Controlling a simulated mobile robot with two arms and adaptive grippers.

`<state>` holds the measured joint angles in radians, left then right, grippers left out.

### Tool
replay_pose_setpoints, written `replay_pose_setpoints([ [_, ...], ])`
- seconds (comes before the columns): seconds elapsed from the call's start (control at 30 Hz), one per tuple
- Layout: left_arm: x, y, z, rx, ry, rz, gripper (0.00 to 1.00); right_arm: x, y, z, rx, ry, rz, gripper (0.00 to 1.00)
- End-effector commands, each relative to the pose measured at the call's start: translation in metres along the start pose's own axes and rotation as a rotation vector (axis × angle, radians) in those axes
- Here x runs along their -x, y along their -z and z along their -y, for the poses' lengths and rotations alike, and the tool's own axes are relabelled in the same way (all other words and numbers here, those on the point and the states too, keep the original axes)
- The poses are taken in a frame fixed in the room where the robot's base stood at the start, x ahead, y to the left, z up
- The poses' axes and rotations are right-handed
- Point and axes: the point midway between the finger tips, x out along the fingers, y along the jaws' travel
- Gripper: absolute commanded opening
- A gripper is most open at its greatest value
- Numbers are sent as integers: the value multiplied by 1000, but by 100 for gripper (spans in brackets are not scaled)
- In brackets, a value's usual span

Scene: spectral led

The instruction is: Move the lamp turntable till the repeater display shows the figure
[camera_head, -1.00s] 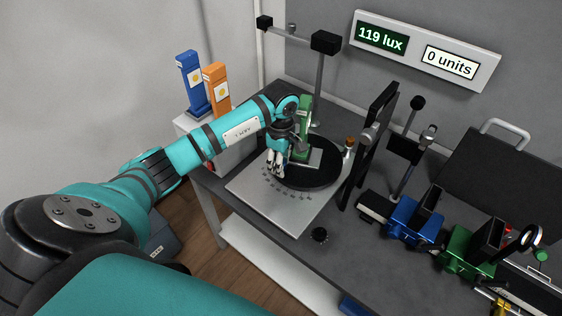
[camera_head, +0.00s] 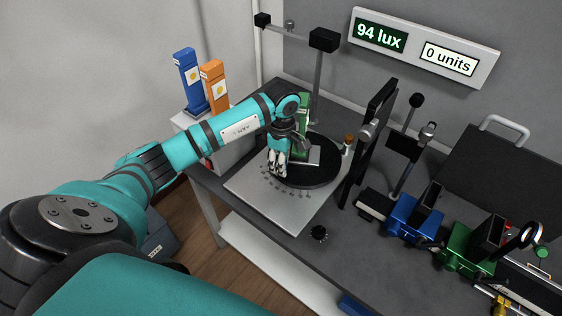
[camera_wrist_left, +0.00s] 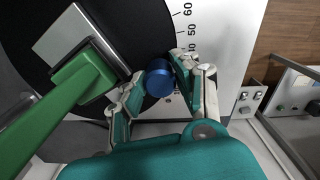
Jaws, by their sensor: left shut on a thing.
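The black lamp turntable (camera_head: 322,178) sits on a pale metal plate (camera_head: 250,192) with an angle scale, at the back left of the bench. A green lamp (camera_head: 304,112) stands on it; its green post also shows in the left wrist view (camera_wrist_left: 45,125). My left gripper (camera_head: 277,172) is at the turntable's near edge, shut on a blue knob (camera_wrist_left: 159,78), with a finger on each side. Scale marks near 30 to 60 show beside the knob. My right gripper is not in view.
A black upright screen (camera_head: 371,143) stands just right of the turntable. Blue (camera_head: 412,222) and green (camera_head: 470,250) carriages stand further right. A small black knob (camera_head: 319,233) is on the bench in front. Blue and orange boxes (camera_head: 215,88) stand at the left.

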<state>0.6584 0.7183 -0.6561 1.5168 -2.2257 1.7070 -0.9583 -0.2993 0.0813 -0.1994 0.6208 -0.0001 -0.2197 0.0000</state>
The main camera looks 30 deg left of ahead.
Motion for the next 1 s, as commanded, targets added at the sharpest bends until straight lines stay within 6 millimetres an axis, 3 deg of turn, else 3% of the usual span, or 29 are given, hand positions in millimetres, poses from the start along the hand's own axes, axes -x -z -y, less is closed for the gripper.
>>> replay_pose_setpoints([
  [0.03,1,0,0,1,-1,0,0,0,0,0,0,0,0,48],
  [0.07,1,0,0,0,-1,0,34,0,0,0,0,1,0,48],
  [0.1,1,0,0,0,-1,0,39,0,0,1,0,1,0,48],
  [0.47,7,0,-1,-1,-3,1,39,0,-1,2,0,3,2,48],
  [1.0,106,0,-1,-1,-4,0,39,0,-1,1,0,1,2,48],
])
